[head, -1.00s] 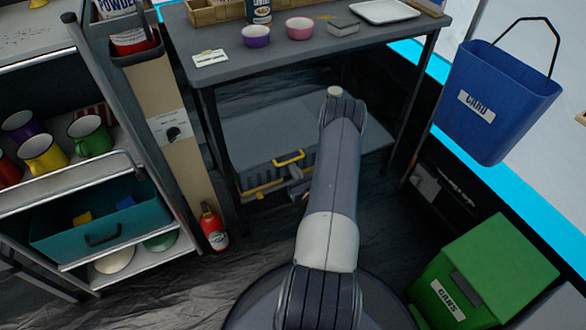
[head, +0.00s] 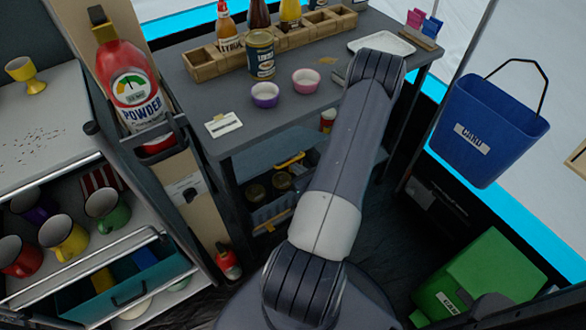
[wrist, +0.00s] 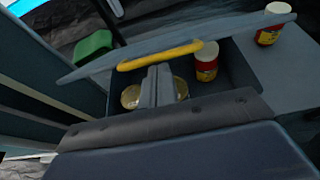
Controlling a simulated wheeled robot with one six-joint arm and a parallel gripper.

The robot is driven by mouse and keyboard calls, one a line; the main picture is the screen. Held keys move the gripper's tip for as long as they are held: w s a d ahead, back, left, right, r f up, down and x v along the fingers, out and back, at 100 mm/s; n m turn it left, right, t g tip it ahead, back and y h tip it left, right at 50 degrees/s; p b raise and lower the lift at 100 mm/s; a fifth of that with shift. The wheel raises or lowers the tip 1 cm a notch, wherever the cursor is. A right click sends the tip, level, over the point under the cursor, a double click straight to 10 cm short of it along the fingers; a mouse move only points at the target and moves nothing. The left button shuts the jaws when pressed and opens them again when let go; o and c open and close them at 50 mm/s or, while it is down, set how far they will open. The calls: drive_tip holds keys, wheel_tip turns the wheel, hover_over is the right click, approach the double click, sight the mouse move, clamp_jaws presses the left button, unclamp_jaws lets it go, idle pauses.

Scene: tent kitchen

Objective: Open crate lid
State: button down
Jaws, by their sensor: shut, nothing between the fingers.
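The grey-blue crate (head: 272,218) stands under the dark table. Its lid (head: 268,152) is raised, with the yellow handle (head: 290,160) high at the back and round gold jar tops (head: 257,192) showing inside. In the wrist view the yellow handle (wrist: 160,55) lies along a grey-blue edge, just beyond the fingertips. My gripper (wrist: 156,72) is shut and empty, over the open crate interior. I cannot tell whether the fingers touch the lid. In the head view my gripper is hidden behind my arm and the table.
The table (head: 215,95) overhangs the crate, carrying bowls, a can and a bottle rack. A shelf trolley (head: 120,240) with mugs stands left. A blue card bin (head: 490,130) and green cans bin (head: 480,275) are right. A red-yellow jar (wrist: 207,62) is near the gripper.

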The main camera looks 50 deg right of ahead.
drive_tip(key=w+r, duration=0.1)
drive_tip(key=w+r+p, duration=0.1)
drive_tip(key=r, duration=0.1)
drive_tip(key=w+r, duration=0.1)
drive_tip(key=r, duration=0.1)
drive_tip(key=shift+w+d+r+p, duration=0.25)
drive_tip(key=shift+d+p, duration=0.1)
drive_tip(key=shift+d, duration=0.05)
drive_tip(key=shift+w+d+r, duration=0.2)
drive_tip(key=shift+w+r, duration=0.4)
drive_tip(key=shift+w, duration=0.05)
drive_tip(key=shift+f, duration=0.1)
